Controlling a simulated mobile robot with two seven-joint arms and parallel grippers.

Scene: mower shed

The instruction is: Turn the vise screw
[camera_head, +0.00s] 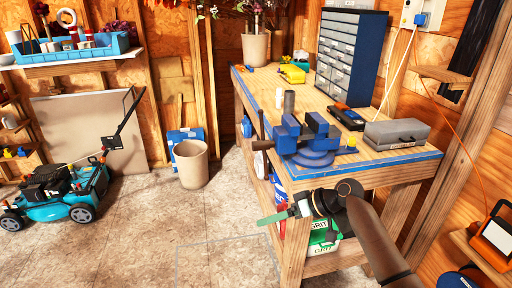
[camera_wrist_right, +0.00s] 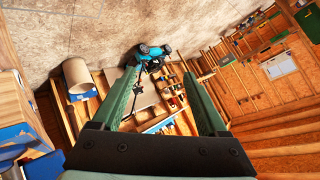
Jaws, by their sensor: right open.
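The blue vise (camera_head: 306,146) is mounted at the front left corner of the wooden workbench. Its screw end and dark handle (camera_head: 262,145) stick out to the left past the bench edge, with a thin bar standing upright there. My right gripper (camera_head: 268,217) has green fingers and is in front of the bench, below the vise and apart from it, pointing left. In the right wrist view my right gripper (camera_wrist_right: 165,85) is open with nothing between its fingers. My left gripper is not in view.
The workbench (camera_head: 378,172) carries a grey case (camera_head: 395,134), a drawer cabinet (camera_head: 350,55) and two cylinders. A green-white container sits below, partly behind my arm. A bin (camera_head: 191,164) and a teal mower (camera_head: 62,190) stand left. The floor between is clear.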

